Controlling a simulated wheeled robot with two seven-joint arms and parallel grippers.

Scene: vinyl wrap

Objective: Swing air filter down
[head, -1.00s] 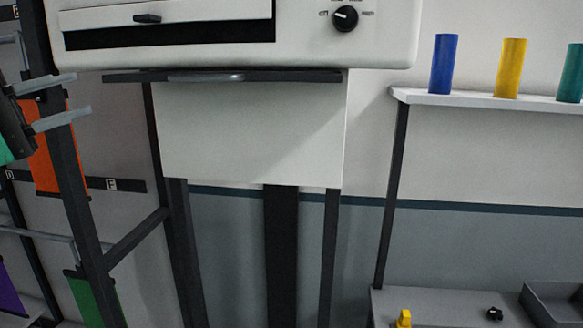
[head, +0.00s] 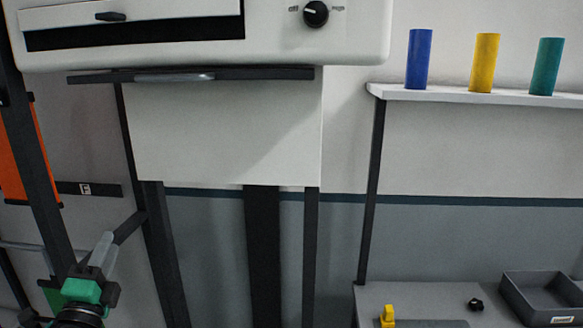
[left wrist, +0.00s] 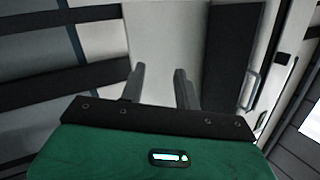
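A white machine (head: 350,36) fills the top of the head view. Under it is a flat dark panel with a grey bar handle (head: 175,77); I cannot tell for sure whether this is the air filter. It lies level against the machine's underside. My left gripper (head: 104,247), green and black, is low at the left, below and apart from that panel. In the left wrist view its two grey fingers (left wrist: 159,82) stand apart with nothing between them. My right gripper is not in view.
A white board (head: 225,130) and dark posts (head: 262,255) stand below the machine. A dark rack post (head: 40,170) is close to my left gripper. A shelf (head: 470,94) with blue, yellow and teal cylinders is at the right, above a grey bench (head: 430,300) with a tray.

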